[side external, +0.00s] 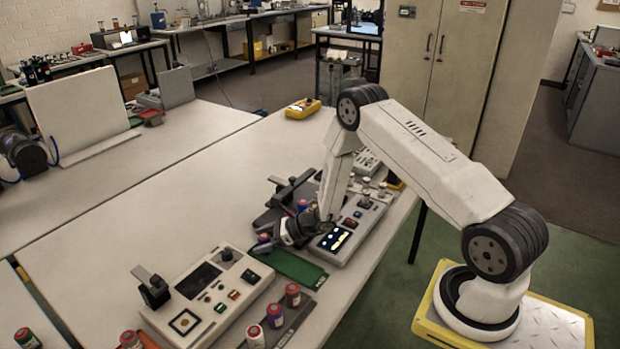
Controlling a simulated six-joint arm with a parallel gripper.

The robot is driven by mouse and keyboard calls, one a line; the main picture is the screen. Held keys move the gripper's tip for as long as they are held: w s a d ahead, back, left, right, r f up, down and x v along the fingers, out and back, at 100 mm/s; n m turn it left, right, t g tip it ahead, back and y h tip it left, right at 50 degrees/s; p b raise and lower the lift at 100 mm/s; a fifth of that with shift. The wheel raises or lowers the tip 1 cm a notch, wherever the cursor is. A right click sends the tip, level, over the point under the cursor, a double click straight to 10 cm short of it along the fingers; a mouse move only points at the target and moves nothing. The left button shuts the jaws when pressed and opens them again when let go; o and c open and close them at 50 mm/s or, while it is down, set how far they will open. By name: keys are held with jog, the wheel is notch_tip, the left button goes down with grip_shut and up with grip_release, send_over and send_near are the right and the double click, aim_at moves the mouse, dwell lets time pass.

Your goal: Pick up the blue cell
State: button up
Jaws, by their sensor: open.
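My gripper (276,237) is dark and points down and to the left, low over the table beside a device with a lit screen. A small cell with blue and red parts (264,240) is at the left of the gripper's tips; I cannot tell whether they touch. A second small cell with blue on it (303,205) stands just behind the gripper, near a dark fixture. The fingers are small and dark here, and no held object is clear between them.
The lit-screen device (338,240) is right of the gripper. A green board (291,267) lies in front of it. The table's middle left is clear.

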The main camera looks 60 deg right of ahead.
grip_shut()
jog(key=shift+r, duration=0.15)
dwell(0.4)
jog(key=shift+r, duration=0.7)
jog(key=s+a+r, duration=0.1)
jog(key=s+r, duration=1)
jog(key=s, duration=0.3)
jog(key=shift+a+r, duration=0.15)
